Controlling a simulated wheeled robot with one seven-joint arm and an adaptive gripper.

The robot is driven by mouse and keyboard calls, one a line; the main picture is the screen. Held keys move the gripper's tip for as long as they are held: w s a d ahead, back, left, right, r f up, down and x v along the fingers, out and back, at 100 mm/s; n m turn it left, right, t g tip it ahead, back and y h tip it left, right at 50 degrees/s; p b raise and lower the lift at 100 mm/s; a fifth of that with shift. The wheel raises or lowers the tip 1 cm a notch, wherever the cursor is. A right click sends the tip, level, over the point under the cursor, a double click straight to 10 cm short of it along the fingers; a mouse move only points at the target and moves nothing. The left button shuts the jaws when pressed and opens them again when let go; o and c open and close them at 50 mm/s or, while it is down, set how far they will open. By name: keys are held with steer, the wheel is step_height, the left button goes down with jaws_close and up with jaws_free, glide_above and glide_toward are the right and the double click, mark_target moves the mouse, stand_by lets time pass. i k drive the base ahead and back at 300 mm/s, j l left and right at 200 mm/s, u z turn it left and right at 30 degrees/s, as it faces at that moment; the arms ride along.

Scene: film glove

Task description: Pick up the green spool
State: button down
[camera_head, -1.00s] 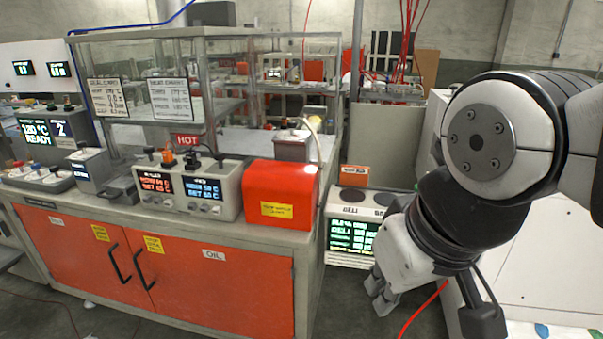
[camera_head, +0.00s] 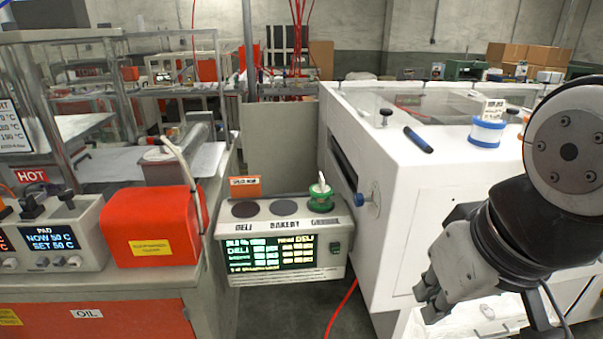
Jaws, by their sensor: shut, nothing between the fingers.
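The green spool (camera_head: 319,198) stands upright on the right end of the top of a small grey console (camera_head: 282,233), with something white sticking up from its middle. My gripper (camera_head: 431,302) is at the lower right, in front of the white machine, to the right of the spool and lower in the picture. It is apart from the spool. Its fingers look closed, and I see nothing held between them.
A large white machine (camera_head: 450,188) stands right of the console, with a blue and white spool (camera_head: 486,132) and a dark marker-like object (camera_head: 418,139) on top. A red box (camera_head: 152,228) sits on the bench at left. A red cable (camera_head: 342,308) lies on the floor.

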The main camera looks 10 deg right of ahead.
mark_target(322, 194)
steer(key=i+u, duration=0.25)
steer(key=i, duration=0.2)
steer(key=i+l+u, duration=0.25)
steer(key=i, duration=0.25)
steer(key=i+l+u, duration=0.15)
steer(key=i+u, duration=0.15)
steer(key=i, duration=0.15)
